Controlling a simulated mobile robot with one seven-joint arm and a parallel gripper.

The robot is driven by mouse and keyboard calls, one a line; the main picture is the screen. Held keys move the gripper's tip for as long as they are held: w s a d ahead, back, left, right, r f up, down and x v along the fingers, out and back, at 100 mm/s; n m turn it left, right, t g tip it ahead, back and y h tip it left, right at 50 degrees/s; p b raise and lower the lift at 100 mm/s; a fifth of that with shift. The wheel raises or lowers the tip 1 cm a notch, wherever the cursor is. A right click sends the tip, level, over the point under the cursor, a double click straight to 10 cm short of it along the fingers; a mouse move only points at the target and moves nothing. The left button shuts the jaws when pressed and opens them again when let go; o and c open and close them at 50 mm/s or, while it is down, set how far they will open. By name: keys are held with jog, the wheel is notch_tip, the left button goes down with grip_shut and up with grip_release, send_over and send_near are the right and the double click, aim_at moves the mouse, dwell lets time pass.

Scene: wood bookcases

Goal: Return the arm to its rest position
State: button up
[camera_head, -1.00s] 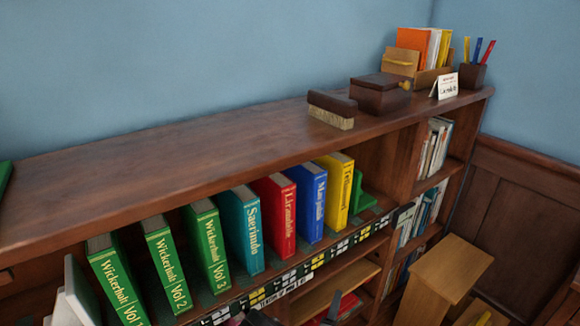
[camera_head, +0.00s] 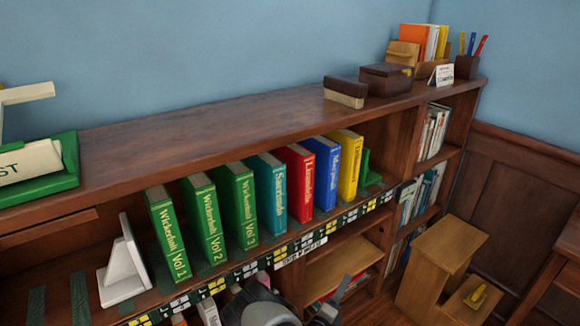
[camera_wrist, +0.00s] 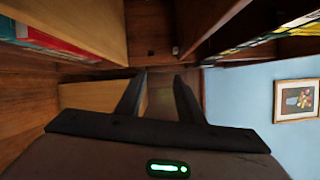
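My gripper (camera_wrist: 158,88) shows in the wrist view with its two dark fingers apart and nothing between them, so it is open and empty. In the head view, part of my arm shows low at the bottom edge, in front of the bookcase (camera_head: 225,115) and below the row of books. The gripper's fingers are not clear there. The wrist view is turned sideways and shows wooden boards close on both sides of the fingers.
On the shelf stand green Wickerholt volumes (camera_head: 205,220), then teal, red, blue and yellow books. A white bookend (camera_head: 122,268) is left of them. A brush (camera_head: 345,92) and box (camera_head: 386,79) sit on top. A wooden step stool (camera_head: 445,250) stands at right.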

jog(key=s+d+r+m+g+h, duration=0.2)
jog(key=d+r+m+g, duration=0.15)
jog(key=r+m, duration=0.4)
jog(key=s+d+r+m+g+h, duration=0.1)
jog(key=d+r+m+g, duration=0.1)
jog(key=r+m+g, duration=0.5)
jog(key=s+d+r+m+g+h, duration=0.2)
jog(key=d+r+m, duration=0.1)
jog(key=r+m, duration=0.4)
jog(key=s+r+m+g+y, duration=0.3)
jog(key=s+r+m+y, duration=0.2)
jog(key=s+r+m, duration=0.5)
jog(key=s+a+r+m+t+y, duration=0.3)
jog(key=s+a+r+m+y, duration=0.3)
jog(key=s+r, duration=0.25)
jog(key=s+a+r+m+t+y, duration=0.3)
jog(key=s+a+r+m+y, duration=0.15)
jog(key=s+r+m, duration=0.35)
notch_tip(320, 180, up, 22)
jog(key=a+p, duration=0.1)
jog(key=p, duration=2.2)
jog(key=shift+s+h, duration=0.3)
jog(key=shift+h, duration=0.05)
jog(key=shift+g, duration=0.25)
